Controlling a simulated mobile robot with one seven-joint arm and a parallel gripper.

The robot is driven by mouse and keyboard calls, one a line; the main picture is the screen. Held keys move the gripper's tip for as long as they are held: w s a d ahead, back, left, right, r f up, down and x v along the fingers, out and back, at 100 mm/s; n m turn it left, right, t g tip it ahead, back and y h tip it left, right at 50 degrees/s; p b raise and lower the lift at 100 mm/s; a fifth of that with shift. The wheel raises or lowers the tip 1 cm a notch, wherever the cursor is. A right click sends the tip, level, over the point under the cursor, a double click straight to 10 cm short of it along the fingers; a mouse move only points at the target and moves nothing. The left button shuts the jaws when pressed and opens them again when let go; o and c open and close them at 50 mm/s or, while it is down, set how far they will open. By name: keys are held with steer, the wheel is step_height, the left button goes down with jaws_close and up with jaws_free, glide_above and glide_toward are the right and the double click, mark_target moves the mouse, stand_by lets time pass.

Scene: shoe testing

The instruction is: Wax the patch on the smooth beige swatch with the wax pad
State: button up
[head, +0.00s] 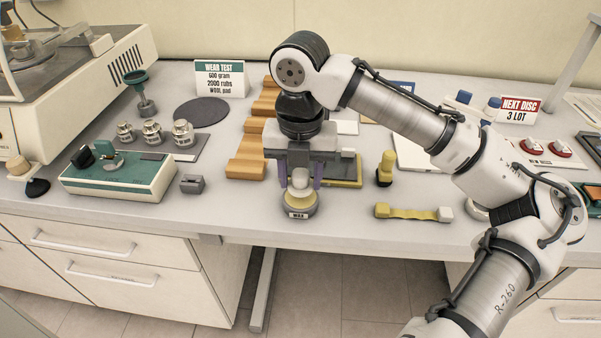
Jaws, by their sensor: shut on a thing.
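My gripper (300,182) points down near the front edge of the bench, its purple fingers shut around the pale knob of the wax pad (300,196). The pad's yellow underside is at a round grey tin labelled WAX (299,213); I cannot tell whether it rests in the tin or is just above it. Partly behind my gripper lies a flat yellowish board (345,183) with a grey piece on it. Pale flat pieces lie farther back, partly hidden by my arm. I cannot tell which is the smooth beige swatch, and no patch is discernible.
A stepped orange wooden rack (247,169) stands left of my gripper. A green-topped device (118,178) and metal weights (152,133) stand left. Bare bench shows beside the tin.

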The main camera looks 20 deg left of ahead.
mark_target(300, 174)
steer(key=shift+r+p, duration=2.1)
steer(key=shift+r, duration=0.3)
steer(key=shift+f, duration=0.1)
